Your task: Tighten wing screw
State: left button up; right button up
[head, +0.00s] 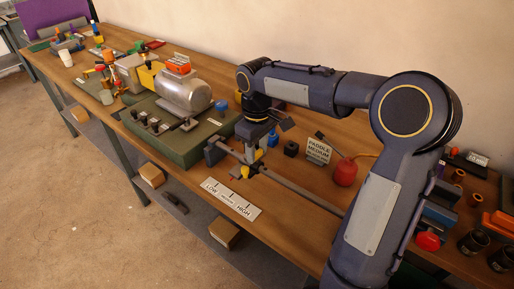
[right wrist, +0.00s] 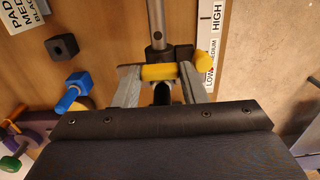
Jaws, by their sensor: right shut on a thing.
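A yellow wing screw (right wrist: 160,72) sits at a dark block on a grey metal rod (right wrist: 156,22) in the right wrist view. My right gripper (right wrist: 160,84) is shut on it, one finger on each side. A yellow end (right wrist: 203,60) sticks out past the right finger. In the head view the right gripper (head: 252,163) points down at the rod (head: 300,191) over the bench, with yellow (head: 242,172) showing beside it. The screw's shaft is mostly hidden. My left gripper is not in view.
A white LOW–MEDIUM–HIGH scale (head: 231,198) lies on the bench just in front of the rod. A green-based motor machine (head: 186,150) stands to the left.

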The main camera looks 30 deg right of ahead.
jog(key=shift+m, duration=0.3)
jog(key=shift+c, duration=0.4)
jog(key=shift+r+m+p, duration=0.1)
jog(key=shift+m+p, duration=0.25)
jog(key=shift+m, duration=0.85)
jog(key=shift+m+p, duration=0.3)
jog(key=shift+m, duration=1.9)
jog(key=o, duration=1)
